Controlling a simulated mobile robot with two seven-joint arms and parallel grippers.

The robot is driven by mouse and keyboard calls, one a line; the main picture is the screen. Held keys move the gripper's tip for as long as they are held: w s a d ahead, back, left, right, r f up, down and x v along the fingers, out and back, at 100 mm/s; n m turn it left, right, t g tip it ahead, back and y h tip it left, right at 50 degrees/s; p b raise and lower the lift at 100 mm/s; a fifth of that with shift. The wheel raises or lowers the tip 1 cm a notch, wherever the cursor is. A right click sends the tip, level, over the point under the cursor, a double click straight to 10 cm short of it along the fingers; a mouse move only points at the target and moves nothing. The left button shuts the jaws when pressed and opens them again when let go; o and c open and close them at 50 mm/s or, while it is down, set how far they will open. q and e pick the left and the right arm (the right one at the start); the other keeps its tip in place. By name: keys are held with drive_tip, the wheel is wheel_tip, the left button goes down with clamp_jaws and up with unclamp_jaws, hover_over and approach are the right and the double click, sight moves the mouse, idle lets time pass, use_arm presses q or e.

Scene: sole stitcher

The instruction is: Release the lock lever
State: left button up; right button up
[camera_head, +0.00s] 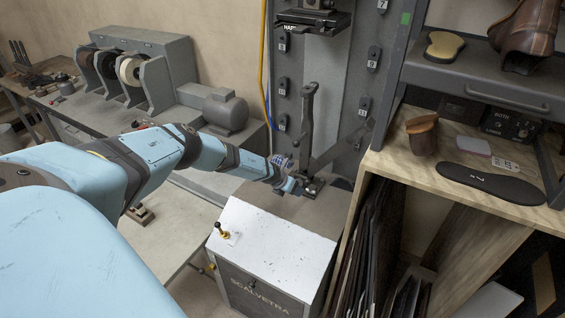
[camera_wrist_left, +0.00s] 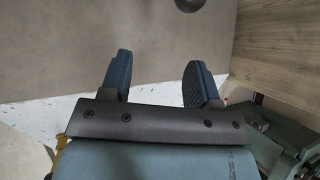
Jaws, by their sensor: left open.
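The sole stitcher stands at the back centre in the head view, with a dark upright post (camera_head: 308,115) and a slanted dark bar (camera_head: 340,150) meeting near its foot. Which part is the lock lever I cannot tell for sure. A small lever with a black knob and brass base (camera_head: 222,231) stands on the white-topped box. My left gripper (camera_head: 284,184) is above the far edge of that box, close to the foot of the post. In the left wrist view its two blue fingers (camera_wrist_left: 160,82) are open with nothing between them. A dark round knob (camera_wrist_left: 188,4) shows beyond them at the top edge, apart from the fingers.
The white-topped box (camera_head: 270,240) stands in front of the stitcher. A wooden shelf (camera_head: 400,175) with leather pieces and a black sole (camera_head: 490,184) is close on the right. A bench with a grey grinder (camera_head: 150,85) stands at the left.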

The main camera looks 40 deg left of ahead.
use_arm(q)
drive_tip(key=s, duration=0.2)
drive_tip(key=s+a, duration=0.1)
drive_tip(key=s, duration=0.1)
drive_tip(key=shift+s, duration=0.15)
idle(0.4)
drive_tip(key=s+d+f+n+h, duration=0.25)
drive_tip(key=s+d, duration=0.25)
drive_tip(key=d, duration=0.7)
drive_tip(key=s+d+f+n+h, duration=0.1)
drive_tip(key=s+d+f+n, duration=0.2)
drive_tip(key=d, duration=0.9)
drive_tip(key=s+d+f+n+h, duration=0.1)
drive_tip(key=s+d+f+h, duration=0.15)
drive_tip(key=s+d, duration=0.65)
drive_tip(key=s+d+r+n+h, duration=0.1)
drive_tip(key=d+n, duration=0.2)
drive_tip(key=d, duration=0.3)
drive_tip(key=s+d+r+n, duration=0.1)
drive_tip(key=d+r+n, duration=0.1)
drive_tip(key=d, duration=0.5)
drive_tip(key=s+d+r+n+t+y, duration=0.1)
drive_tip(key=s+d+r+n+t, duration=0.2)
drive_tip(key=s+r+n, duration=0.6)
drive_tip(key=s+a+n+y, duration=0.4)
drive_tip(key=s+a+n, duration=0.1)
drive_tip(key=a+n, duration=0.6)
drive_tip(key=shift+s+a+n+t+y, duration=0.2)
drive_tip(key=shift+a+n+t+y, duration=0.15)
drive_tip(key=shift+a, duration=0.9)
